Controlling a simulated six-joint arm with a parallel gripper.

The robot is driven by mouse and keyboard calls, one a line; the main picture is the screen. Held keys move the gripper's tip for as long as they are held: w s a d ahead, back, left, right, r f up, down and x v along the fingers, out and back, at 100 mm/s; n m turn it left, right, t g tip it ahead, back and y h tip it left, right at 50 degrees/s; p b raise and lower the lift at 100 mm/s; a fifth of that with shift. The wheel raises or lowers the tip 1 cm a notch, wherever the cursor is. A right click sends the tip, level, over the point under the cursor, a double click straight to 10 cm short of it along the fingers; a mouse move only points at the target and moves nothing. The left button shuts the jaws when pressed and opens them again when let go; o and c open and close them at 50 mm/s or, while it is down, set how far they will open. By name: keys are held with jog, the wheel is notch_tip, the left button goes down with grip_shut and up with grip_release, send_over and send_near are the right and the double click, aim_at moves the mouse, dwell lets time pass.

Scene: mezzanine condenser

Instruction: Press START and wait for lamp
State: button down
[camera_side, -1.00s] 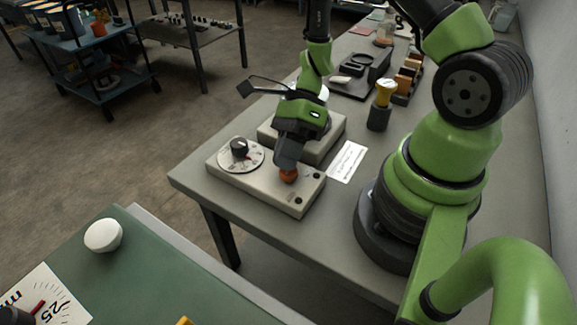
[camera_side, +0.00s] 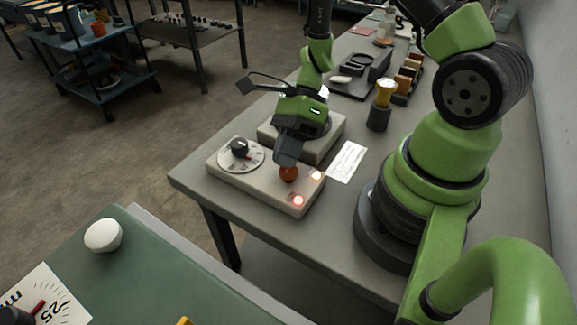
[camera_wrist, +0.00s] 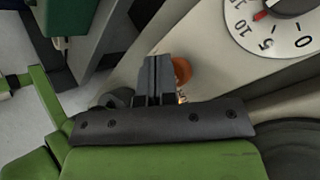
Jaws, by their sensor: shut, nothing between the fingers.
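A beige control box (camera_side: 223,176) sits near the front corner of the grey table. It carries a dial with a black knob (camera_side: 239,147), a round orange-red button (camera_side: 289,174) and two small lamps, the front lamp (camera_side: 298,201) and the rear lamp (camera_side: 316,175). My gripper (camera_side: 285,160) is shut and empty, fingers down, right at the button. In the wrist view, the fingers (camera_wrist: 157,75) partly cover the button (camera_wrist: 182,70); I cannot tell whether they touch it. The dial (camera_wrist: 275,25) shows at upper right. No START lettering is readable.
A second beige block with a dark round top (camera_side: 330,140) stands right behind the box, under my wrist. A white label card (camera_side: 347,161) lies to the right.

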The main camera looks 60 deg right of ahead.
jog(key=shift+r, duration=0.55)
jog(key=shift+r, duration=2.5)
jog(key=shift+r, duration=0.1)
notch_tip(320, 180, up, 11)
jog(key=n+t+h, duration=0.3)
jog(key=n+h, duration=0.1)
jog(key=n, duration=0.8)
send_over(296, 184)
jog(key=s+r+n+t+h, duration=0.3)
jog(key=s+r+n+t, duration=0.2)
jog(key=r+n, duration=0.2)
jog(key=shift+s+d+r+n, duration=0.25)
jog(key=shift+d+n, duration=0.1)
jog(key=shift+n, duration=1.05)
dwell(0.9)
